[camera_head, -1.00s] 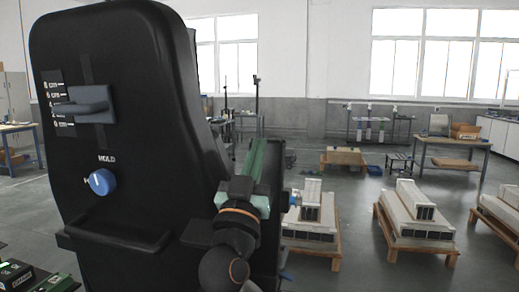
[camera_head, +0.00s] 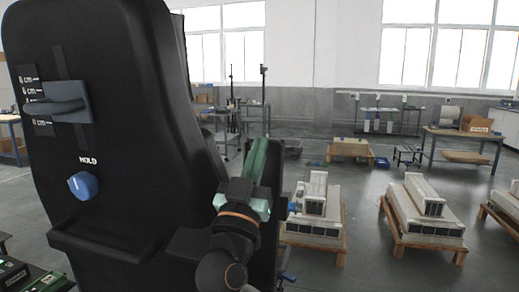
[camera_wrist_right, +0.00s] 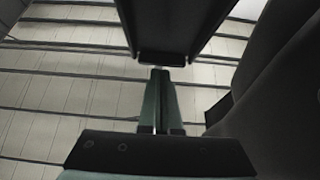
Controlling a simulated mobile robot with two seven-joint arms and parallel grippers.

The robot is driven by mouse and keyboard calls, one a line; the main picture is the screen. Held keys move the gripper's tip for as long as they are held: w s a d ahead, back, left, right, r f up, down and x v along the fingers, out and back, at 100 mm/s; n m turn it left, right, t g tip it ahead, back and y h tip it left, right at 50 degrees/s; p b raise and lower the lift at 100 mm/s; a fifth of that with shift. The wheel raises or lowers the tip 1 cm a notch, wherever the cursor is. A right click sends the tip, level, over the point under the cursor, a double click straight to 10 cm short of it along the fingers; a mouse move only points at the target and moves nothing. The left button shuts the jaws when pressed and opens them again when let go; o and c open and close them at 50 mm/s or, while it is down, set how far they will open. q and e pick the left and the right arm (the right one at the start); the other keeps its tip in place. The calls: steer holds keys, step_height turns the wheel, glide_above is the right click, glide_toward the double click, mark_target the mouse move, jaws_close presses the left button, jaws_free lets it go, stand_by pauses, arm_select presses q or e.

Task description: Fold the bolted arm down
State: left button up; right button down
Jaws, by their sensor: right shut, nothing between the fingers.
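My right gripper (camera_head: 257,150), with green fingers, is shut and empty just right of the column. In the wrist view the fingers (camera_wrist_right: 160,80) point at the end of a dark slab (camera_wrist_right: 180,25); I cannot tell whether they touch. The slab may be the bolted arm, but no bolt shows clearly. My left gripper is out of view.
A black ledge (camera_head: 110,250) juts from the column's front. Pallets with pale blocks (camera_head: 315,225) stand on the floor to the right, with workbenches (camera_head: 460,142) behind. Green-topped boxes (camera_head: 25,275) sit at the lower left. Open grey floor lies between the pallets.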

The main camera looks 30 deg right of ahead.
mark_target(271, 144)
stand_by(0.3)
steer(key=w+d+y+p, duration=0.1)
steer(key=w+d, duration=0.1)
steer(key=w+d+g, duration=0.1)
steer(key=w+d, duration=0.1)
steer(key=w+d+f+g+y+p, duration=0.1)
steer(key=w+d, duration=0.1)
steer(key=d, duration=0.1)
steer(key=shift+y+p, duration=0.3)
steer(key=shift+p, duration=0.05)
steer(key=w+d+f+g+y+p, duration=0.1)
steer(key=w+d+f+g+y, duration=0.15)
steer(key=w+d+f, duration=0.45)
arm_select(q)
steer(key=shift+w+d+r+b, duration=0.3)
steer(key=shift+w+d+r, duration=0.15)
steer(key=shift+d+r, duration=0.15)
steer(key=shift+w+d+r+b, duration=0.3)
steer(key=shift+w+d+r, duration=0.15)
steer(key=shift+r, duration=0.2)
arm_select(e)
steer(key=w+d+f+g+y, duration=0.1)
steer(key=w+d+f+y, duration=0.1)
steer(key=f, duration=0.7)
steer(key=w+d+f+g+y, duration=0.2)
steer(key=w+d+f, duration=0.2)
steer(key=f, duration=0.6)
steer(key=shift+w+d, duration=0.2)
steer(key=shift+d, duration=1.2)
